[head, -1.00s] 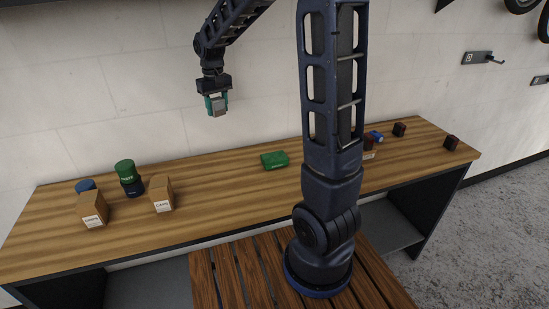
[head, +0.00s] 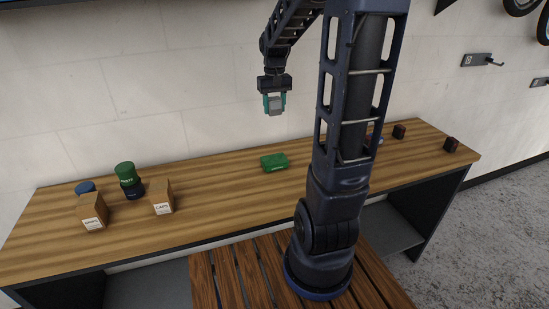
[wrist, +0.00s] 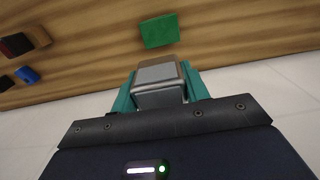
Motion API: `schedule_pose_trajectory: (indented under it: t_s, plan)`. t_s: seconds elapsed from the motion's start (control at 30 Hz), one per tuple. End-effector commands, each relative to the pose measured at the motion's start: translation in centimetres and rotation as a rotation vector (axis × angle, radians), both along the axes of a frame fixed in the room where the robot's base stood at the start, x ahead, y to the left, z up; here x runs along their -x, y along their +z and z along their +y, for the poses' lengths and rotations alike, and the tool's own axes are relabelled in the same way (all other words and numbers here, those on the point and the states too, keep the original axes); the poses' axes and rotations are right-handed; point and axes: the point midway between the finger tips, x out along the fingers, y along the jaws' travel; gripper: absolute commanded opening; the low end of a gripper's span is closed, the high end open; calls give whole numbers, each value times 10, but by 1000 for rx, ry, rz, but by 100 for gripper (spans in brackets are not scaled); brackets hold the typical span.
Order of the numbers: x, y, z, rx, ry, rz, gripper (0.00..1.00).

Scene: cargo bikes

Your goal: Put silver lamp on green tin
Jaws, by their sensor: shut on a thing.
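The silver lamp (head: 274,104) is a small grey block held between the teal fingers of my gripper (head: 274,106), high above the workbench. In the wrist view the lamp (wrist: 160,82) sits between both fingers. The green tin (head: 274,162) is a flat green box lying on the bench top, below my gripper in the head view. In the wrist view the tin (wrist: 159,31) shows just beyond the lamp, apart from it.
On the wooden bench (head: 225,190), a green jar (head: 125,170) stands on a dark one at the left, beside two labelled cardboard boxes (head: 92,211) (head: 161,196) and a blue item (head: 85,187). Small dark blocks (head: 399,131) (head: 451,144) lie at the right. Bench around the tin is clear.

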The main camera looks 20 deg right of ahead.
Motion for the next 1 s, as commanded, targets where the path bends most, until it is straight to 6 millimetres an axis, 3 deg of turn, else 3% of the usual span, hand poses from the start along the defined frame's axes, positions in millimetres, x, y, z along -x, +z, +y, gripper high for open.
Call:
schedule_pose_trajectory:
  t_s: [0.6, 0.8, 1.0]
  plan:
    - [1, -128, 0, 0, 0, 6, 22]
    - [1, -154, 0, 0, 0, 4, 22]
    - [0, -163, 0, 0, 0, 2, 22]
